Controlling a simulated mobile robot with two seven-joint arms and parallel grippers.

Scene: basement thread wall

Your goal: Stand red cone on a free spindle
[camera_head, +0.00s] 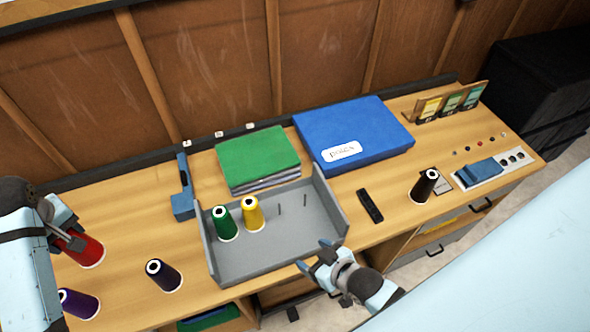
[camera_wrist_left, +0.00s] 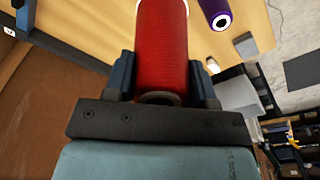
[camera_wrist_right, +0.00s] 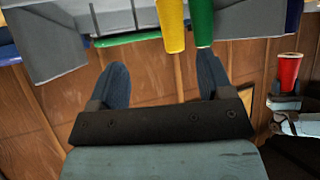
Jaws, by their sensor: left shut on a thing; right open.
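The red cone (camera_head: 84,250) is at the far left in the head view, partly hidden by my left arm. My left gripper (camera_wrist_left: 163,78) is shut on the red cone (camera_wrist_left: 163,45), with one finger on each side of it. The grey tray (camera_head: 335,222) stands mid-table. A green cone (camera_head: 225,223) and a yellow cone (camera_head: 252,213) stand in its left half. Two bare spindles, one nearer the yellow cone (camera_head: 279,206) and one further right (camera_head: 304,200), stand up to their right. My right gripper (camera_head: 318,257) is open and empty at the tray's front right edge.
A dark purple cone (camera_head: 163,275) and a purple cone (camera_head: 79,303) stand left of the tray. A blue holder (camera_head: 183,200), a green folder stack (camera_head: 257,157) and a blue box (camera_head: 355,130) lie behind. A black cone (camera_head: 424,186) stands right, past a black remote (camera_head: 370,205).

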